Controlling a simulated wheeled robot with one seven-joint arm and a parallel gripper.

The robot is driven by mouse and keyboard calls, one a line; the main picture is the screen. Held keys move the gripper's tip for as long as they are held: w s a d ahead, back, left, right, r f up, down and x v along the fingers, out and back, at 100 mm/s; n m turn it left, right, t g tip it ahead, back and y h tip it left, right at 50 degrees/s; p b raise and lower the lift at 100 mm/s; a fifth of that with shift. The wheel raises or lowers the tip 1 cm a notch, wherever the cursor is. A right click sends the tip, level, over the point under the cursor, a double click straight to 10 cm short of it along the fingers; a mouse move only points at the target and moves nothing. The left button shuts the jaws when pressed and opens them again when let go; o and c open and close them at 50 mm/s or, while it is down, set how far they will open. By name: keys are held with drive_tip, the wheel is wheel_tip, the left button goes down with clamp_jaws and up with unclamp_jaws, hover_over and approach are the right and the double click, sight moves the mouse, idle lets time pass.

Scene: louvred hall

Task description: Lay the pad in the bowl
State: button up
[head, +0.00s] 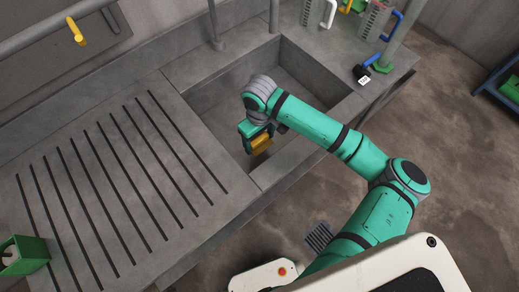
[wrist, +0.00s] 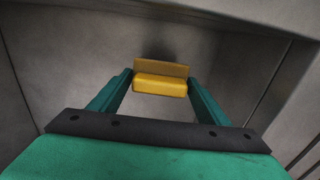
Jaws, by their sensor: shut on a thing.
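The pad (head: 262,146) is a small yellow block. My gripper (head: 257,143) is shut on it, and the arm hangs over the near part of the bowl. The bowl (head: 218,101) is the grey rectangular sink basin sunk in the counter. In the wrist view the pad (wrist: 160,85) sits between the two green fingertips, with grey basin surfaces around it. I see no contact between the pad and the basin, but its height above the floor is hard to tell. My arm hides part of the basin's right side.
A grooved drainboard (head: 110,185) lies left of the basin, with a green container (head: 25,257) at its far left. A dark block with a white label (head: 362,76) and a green-footed post (head: 395,45) stand on the right counter. A pipe (head: 214,25) rises behind the basin.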

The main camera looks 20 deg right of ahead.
sight(259, 139)
drive_tip(key=shift+f, duration=3.55)
drive_tip(key=o, duration=0.9)
drive_tip(key=shift+f, duration=0.1)
wheel_tip(259, 139, up, 12)
drive_tip(key=shift+r, duration=0.15)
